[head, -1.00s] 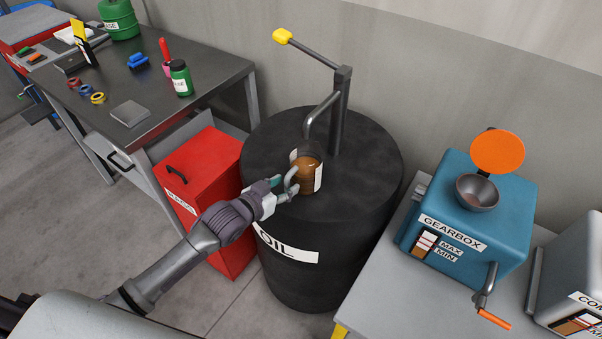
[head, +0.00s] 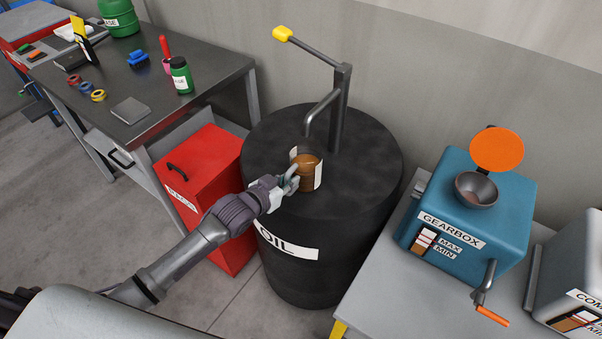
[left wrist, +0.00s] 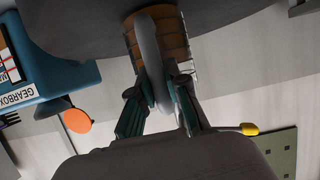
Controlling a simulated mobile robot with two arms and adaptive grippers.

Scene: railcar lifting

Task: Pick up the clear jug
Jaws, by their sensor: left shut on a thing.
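The clear jug (head: 307,168), holding brown oil, stands on top of the black oil drum (head: 370,160) below the pump spout. My left gripper (head: 289,184) is at the jug's near left side, shut on its handle. In the left wrist view the jug (left wrist: 172,40) shows at the top with its pale handle (left wrist: 150,60) between the fingers (left wrist: 160,100). The jug looks upright, and I see no gap between it and the drum top. My right gripper is not in view.
The pump (head: 341,110) with its yellow-ended lever rises close behind the jug. A red bin (head: 213,160) and a dark workbench (head: 215,75) stand to the left. A blue gearbox (head: 490,235) with a funnel (head: 477,191) sits on a grey table (head: 400,290) at right.

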